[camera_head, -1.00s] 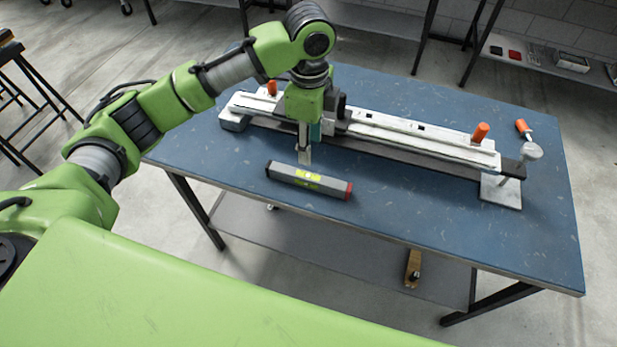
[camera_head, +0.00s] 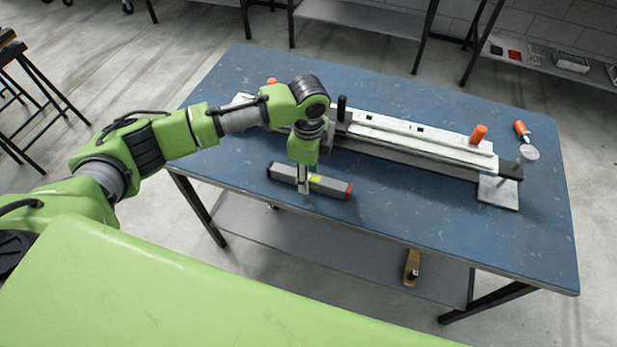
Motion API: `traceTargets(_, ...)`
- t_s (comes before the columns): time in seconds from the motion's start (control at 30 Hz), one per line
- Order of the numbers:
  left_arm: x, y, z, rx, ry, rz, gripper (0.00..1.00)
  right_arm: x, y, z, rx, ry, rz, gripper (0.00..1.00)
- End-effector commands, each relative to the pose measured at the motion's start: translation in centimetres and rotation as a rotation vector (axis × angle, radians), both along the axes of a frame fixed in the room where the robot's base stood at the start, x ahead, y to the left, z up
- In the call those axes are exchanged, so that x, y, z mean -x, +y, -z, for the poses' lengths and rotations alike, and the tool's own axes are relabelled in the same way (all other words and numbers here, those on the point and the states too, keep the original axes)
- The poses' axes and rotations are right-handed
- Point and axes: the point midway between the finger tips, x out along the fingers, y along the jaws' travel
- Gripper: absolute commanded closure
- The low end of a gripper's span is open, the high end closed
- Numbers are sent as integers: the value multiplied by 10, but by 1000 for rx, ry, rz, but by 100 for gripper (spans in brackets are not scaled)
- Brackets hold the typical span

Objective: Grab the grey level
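The grey level (camera_head: 330,187) lies on the blue table near its front edge, with a red cap at its right end and a yellow-green vial in the middle. My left gripper (camera_head: 303,187) points straight down at the level, with its fingers over the level's middle-left part. One finger shows in front of the level. The other finger is hidden, so I cannot tell whether the gripper is open or shut. My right gripper is not in view.
A long white rail fixture (camera_head: 415,140) with orange handles runs across the blue table (camera_head: 420,215) behind the level. An orange-handled tool (camera_head: 522,130) lies at the right. The table's front right is clear. A wooden piece (camera_head: 411,267) sits on the lower shelf.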

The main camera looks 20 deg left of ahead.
Motion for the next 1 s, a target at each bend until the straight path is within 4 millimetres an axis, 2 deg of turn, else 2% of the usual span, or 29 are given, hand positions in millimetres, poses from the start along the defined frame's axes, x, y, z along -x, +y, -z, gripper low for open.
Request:
traceTargets(0.1,1,0,10,-1,1,1,60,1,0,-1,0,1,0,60)
traceTargets(0.33,0,0,12,0,0,2,60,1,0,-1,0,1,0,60)
traceTargets(0.4,0,0,11,0,0,2,79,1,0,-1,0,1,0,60)
traceTargets(0.5,0,0,11,0,0,2,100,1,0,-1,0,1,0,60)
traceTargets(0.83,0,0,10,1,-1,2,100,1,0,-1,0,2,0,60)
traceTargets(1.0,-1,-1,1,3,-4,2,100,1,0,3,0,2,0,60)
